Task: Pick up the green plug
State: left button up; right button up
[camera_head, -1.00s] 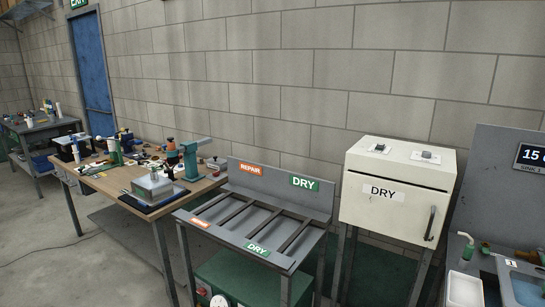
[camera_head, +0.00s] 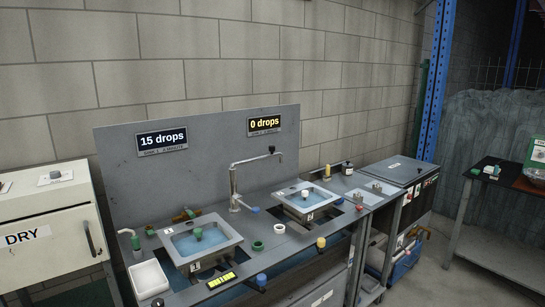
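Several green pieces show at the sink bench, and they are too small for me to tell which is the green plug. A green-topped piece (camera_head: 198,233) stands in the water of the left sink basin (camera_head: 224,235). A dark green ring-like piece (camera_head: 257,245) lies on the bench to the right of that basin. A small green-topped piece (camera_head: 150,230) is behind the left basin. Neither of my grippers is in view.
A tall tap (camera_head: 234,190) stands between the left basin and the right basin (camera_head: 325,202). A white tray (camera_head: 149,279) is at the bench's left. Signs on the back panel read "15 drops" (camera_head: 162,140) and "0 drops" (camera_head: 264,124). A DRY cabinet (camera_head: 50,260) stands left.

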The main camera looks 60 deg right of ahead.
aim_at(198, 230)
jog(key=z, duration=2.05)
jog(key=i+j, duration=0.15)
jog(key=j, duration=0.25)
jog(key=i+j, duration=0.2)
jog(key=j, duration=0.2)
